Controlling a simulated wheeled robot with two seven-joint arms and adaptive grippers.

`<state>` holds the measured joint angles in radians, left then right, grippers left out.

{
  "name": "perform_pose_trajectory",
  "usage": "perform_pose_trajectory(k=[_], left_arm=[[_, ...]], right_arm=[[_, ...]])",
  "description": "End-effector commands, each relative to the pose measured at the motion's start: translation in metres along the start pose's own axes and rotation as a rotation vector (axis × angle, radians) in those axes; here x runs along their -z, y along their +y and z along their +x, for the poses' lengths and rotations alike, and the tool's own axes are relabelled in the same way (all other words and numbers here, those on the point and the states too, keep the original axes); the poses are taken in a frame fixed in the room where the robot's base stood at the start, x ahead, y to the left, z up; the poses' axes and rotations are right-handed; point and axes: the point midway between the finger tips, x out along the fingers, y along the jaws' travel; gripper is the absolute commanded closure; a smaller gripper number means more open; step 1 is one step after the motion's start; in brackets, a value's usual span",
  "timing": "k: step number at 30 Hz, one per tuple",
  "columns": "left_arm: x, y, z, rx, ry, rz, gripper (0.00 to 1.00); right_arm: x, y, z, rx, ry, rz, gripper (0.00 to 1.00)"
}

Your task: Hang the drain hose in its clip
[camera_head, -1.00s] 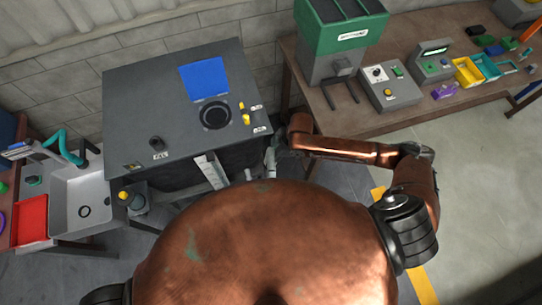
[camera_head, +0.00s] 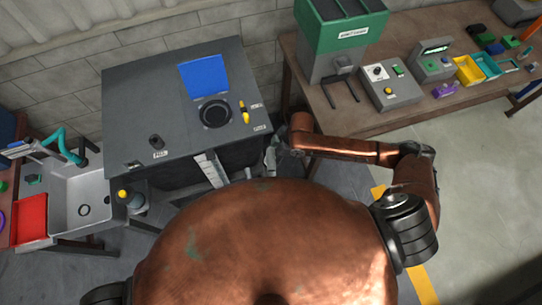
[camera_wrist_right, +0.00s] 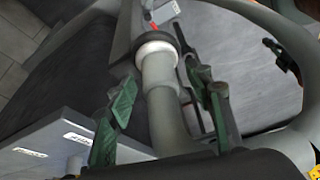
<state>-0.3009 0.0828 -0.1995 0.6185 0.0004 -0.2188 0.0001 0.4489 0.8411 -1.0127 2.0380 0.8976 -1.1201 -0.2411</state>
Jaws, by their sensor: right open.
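The drain hose (camera_wrist_right: 162,97) appears in the right wrist view as a thick grey tube with a white collar and a dark ring at its far end. My right gripper (camera_wrist_right: 160,88) is open, with one green-padded finger on each side of the hose. I cannot tell whether either finger touches it. In the head view my right gripper (camera_head: 270,157) is small, beside the right side of the dark cabinet (camera_head: 125,105), below its top. I cannot pick out the clip with certainty. My left gripper is not in view.
A thick grey tube (camera_wrist_right: 303,45) curves around the right of the wrist view. The cabinet's pale labelled top edge (camera_wrist_right: 48,146) is close at lower left. In the head view a sink (camera_head: 85,200) stands left and a workbench (camera_head: 330,110) right. Floor at right is clear.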

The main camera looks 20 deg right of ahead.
Motion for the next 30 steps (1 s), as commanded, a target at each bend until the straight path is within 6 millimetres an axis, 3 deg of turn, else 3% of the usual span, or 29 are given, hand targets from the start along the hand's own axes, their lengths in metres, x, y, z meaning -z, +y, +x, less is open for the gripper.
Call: perform_pose_trajectory(k=[16, 21, 30], left_arm=[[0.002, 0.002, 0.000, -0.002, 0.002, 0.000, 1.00], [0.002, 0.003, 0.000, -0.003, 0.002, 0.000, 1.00], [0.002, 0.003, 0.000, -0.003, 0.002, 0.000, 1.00]], right_arm=[[0.000, 0.001, -0.099, -0.003, 0.000, -0.002, 0.53], [0.000, 0.001, -0.114, -0.002, 0.000, -0.001, 0.53], [0.000, 0.001, -0.117, -0.001, 0.001, -0.001, 0.53]])
